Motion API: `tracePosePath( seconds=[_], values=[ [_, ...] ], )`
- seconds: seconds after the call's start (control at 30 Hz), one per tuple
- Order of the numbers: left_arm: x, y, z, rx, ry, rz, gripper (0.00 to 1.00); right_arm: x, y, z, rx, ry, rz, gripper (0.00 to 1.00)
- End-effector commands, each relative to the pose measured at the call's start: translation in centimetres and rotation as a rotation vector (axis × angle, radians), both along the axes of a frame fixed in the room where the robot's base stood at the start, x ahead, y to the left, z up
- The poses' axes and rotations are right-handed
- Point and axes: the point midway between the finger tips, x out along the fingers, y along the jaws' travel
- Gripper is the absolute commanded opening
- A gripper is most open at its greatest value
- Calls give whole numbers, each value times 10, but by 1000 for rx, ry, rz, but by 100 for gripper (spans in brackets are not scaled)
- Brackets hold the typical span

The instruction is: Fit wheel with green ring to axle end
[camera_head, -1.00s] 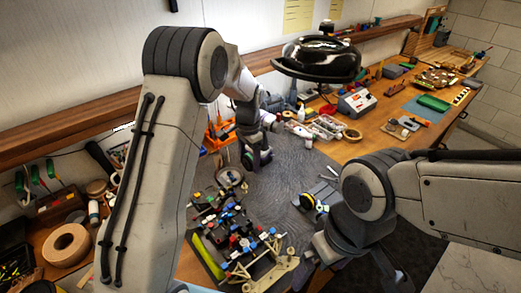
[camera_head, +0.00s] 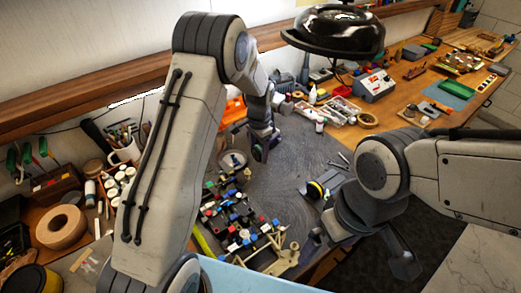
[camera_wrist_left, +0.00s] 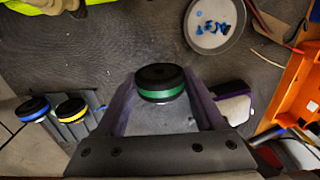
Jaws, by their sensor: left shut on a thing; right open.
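The wheel with the green ring (camera_wrist_left: 160,85) is black with a green band. My left gripper (camera_head: 262,150) is shut on it, one finger on each side in the left wrist view, and holds it over the grey mat. In the head view the wheel is small and dark between the fingers. The car chassis (camera_head: 245,232), with blue, red and black parts, lies nearer me on the mat, apart from the wheel. Its axle ends are too small to tell. My right gripper (camera_head: 319,238) is partly hidden by its arm, to the right of the chassis, holding nothing visible.
A wheel with a yellow ring (camera_wrist_left: 71,109) and one with a blue ring (camera_wrist_left: 32,109) rest on a grey holder. A round dish (camera_wrist_left: 214,22) holds small blue parts. An orange holder (camera_wrist_left: 293,85) stands at the right. The mat between has free room.

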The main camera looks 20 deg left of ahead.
Motion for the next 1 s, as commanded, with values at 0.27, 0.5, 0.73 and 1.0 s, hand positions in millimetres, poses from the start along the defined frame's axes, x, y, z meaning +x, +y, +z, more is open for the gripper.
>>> tracePosePath(
  seconds=[0.27, 0.5, 0.73, 1.0],
  values=[
    [-19, 15, 0, 0, -1, 1, 17, 0, 0, -1, 0, 0, 0, 100],
    [-35, 27, 0, 0, -1, 0, 17, 0, 0, -1, 0, 0, 0, 100],
    [-42, 33, 0, 0, -1, -1, 17, 0, 0, -1, 0, 0, 0, 100],
    [-43, 33, 0, 0, -1, -1, 17, 0, 0, -1, 0, 0, 0, 100]
  ],
)
